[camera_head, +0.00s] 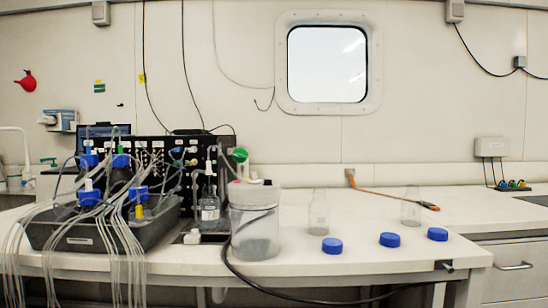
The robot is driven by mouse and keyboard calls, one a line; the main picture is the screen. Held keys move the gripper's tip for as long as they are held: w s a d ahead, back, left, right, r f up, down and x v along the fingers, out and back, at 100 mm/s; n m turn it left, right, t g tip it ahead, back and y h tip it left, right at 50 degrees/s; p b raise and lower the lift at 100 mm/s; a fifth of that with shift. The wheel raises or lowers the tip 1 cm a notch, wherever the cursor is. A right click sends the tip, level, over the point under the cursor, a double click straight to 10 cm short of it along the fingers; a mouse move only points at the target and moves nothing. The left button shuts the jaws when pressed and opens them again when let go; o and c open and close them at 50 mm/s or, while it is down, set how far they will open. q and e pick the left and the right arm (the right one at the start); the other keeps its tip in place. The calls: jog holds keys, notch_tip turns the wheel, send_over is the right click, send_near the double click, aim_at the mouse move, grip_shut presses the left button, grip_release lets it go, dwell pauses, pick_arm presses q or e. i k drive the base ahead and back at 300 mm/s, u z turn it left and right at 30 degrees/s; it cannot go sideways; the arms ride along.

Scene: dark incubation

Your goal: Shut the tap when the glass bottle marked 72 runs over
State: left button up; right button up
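A small green tap handle (238,155) sits on a white fitting at the right end of the black panel. Below and left of it, a clear glass bottle (209,208) with a pale label stands upright among tubing, close beside a large clear jar. The label's writing is too small to read, so I cannot tell if it says 72. I cannot tell the water level or whether anything runs over. Two more clear glass bottles stand open on the bench, one in the middle (318,214) and one further right (411,207). Neither gripper shows.
The large jar (255,225) stands in front of the tap, with a black cable looping past it. A dark tray (100,235) of blue-capped bottles and many tubes fills the left. Three blue caps (332,245) lie at the front. The bench's right side is mostly clear.

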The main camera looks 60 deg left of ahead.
aim_at(240, 155)
jog(key=k, duration=0.3)
jog(key=u, duration=1.2)
